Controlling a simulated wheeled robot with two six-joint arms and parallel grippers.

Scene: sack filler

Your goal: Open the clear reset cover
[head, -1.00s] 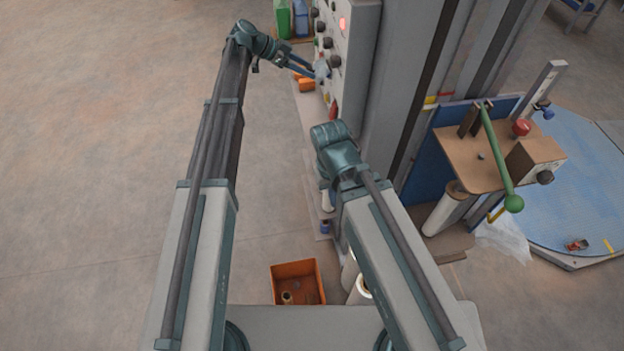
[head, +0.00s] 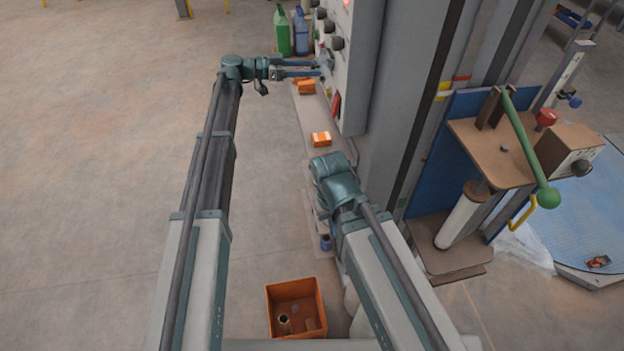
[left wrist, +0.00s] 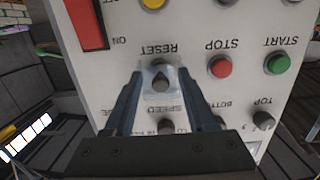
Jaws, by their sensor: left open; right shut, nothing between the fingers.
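The clear reset cover (left wrist: 160,72) is a small see-through square by the RESET label on the pale control panel (left wrist: 230,28), over a dark knob. My left gripper (left wrist: 163,80) is open, with one finger on each side of the cover. I cannot tell whether the fingers touch it. In the head view my left gripper (head: 320,68) reaches right to the panel face (head: 345,55), where the cover is too small to make out. My right gripper (head: 335,180) is lower, beside the machine column. Its fingers are hidden behind its wrist.
In the left wrist view a red STOP button (left wrist: 220,68), a green START button (left wrist: 277,63) and a red switch (left wrist: 88,22) are near the cover. Orange boxes (head: 320,139) lie on the ledge below the panel. Open floor lies to the left.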

